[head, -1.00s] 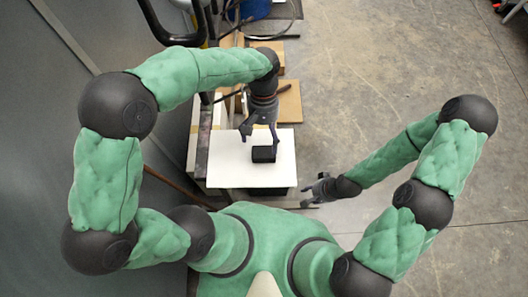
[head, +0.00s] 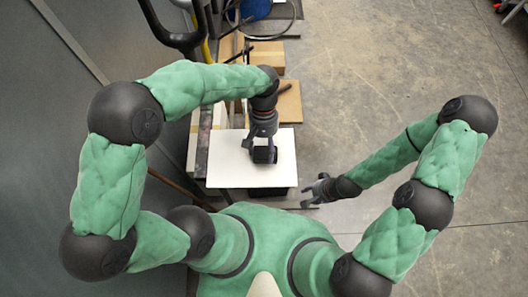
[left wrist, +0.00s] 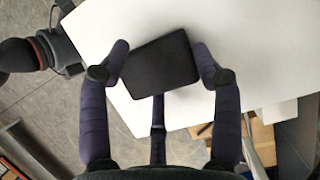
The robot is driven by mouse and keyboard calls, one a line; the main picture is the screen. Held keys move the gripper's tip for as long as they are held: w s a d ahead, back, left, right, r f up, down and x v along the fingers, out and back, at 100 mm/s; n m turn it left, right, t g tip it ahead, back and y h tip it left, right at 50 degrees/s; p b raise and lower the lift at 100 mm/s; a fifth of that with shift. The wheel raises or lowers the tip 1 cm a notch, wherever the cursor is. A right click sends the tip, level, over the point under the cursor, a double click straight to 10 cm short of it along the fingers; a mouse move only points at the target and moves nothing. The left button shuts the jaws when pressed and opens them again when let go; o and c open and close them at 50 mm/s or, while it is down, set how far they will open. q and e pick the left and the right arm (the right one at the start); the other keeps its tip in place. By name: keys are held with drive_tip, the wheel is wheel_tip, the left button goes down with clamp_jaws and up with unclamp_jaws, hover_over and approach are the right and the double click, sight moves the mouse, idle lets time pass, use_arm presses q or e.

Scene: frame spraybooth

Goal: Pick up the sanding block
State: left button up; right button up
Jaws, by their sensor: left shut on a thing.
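The sanding block (head: 265,157), a black rectangular block, is at the white board's (head: 225,165) middle right in the head view. My left gripper (head: 261,148) comes down over it and is shut on it. In the left wrist view the block (left wrist: 165,70) sits between the purple-grey fingers of my left gripper (left wrist: 161,62), with its dark flat top showing. I cannot tell whether it is clear of the board. My right gripper (head: 314,192) is empty beside the board's lower right corner, its fingers apart.
Brown wood or cardboard pieces (head: 289,103) lie beyond the board. A blue container (head: 256,9) and a coiled hose stand at the back. A grey wall (head: 40,130) is on the left. Bare concrete floor (head: 400,70) is open on the right.

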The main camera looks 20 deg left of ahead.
sight(264, 155)
use_arm(q)
drive_tip(key=shift+s, duration=0.1)
drive_tip(key=shift+r, duration=0.35)
wheel_tip(264, 155, up, 2)
drive_tip(key=shift+r, duration=0.15)
drive_tip(key=w+d+r+p, duration=0.1)
drive_tip(key=w+d+r, duration=0.7)
drive_tip(key=w+r, duration=0.2)
drive_tip(key=shift+w+d+p, duration=0.35)
drive_tip(key=shift+w, duration=0.25)
